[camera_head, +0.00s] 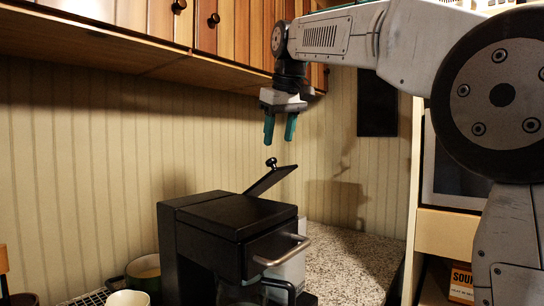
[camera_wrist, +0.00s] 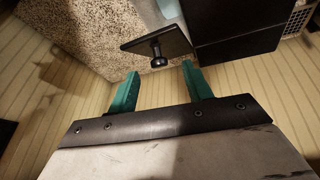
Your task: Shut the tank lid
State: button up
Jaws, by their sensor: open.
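The black coffee machine (camera_head: 235,217) stands on the counter with a metal handle on its front. Its tank lid (camera_head: 270,180) is tilted up at the far right side of the machine, with a round black knob (camera_head: 271,163) on it. My gripper (camera_head: 280,137) is open and empty, pointing down above the lid and apart from it. In the wrist view the lid (camera_wrist: 168,40) and its knob (camera_wrist: 158,61) show beyond the teal fingers (camera_wrist: 158,85), nearer the right finger. The tank opening is hidden.
Wooden cabinets (camera_head: 130,20) hang above the counter, close to my arm. A green-rimmed pot (camera_head: 144,272) and a cream cup (camera_head: 128,298) stand left of the machine. The speckled counter (camera_head: 345,262) right of it is clear. A panelled wall (camera_head: 90,170) is behind.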

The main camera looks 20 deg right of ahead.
aim_at(271, 159)
jog(key=w+f, duration=0.2)
jog(key=f, duration=0.1)
jog(key=w+f, duration=0.3)
jog(key=shift+a, duration=0.2)
grip_shut()
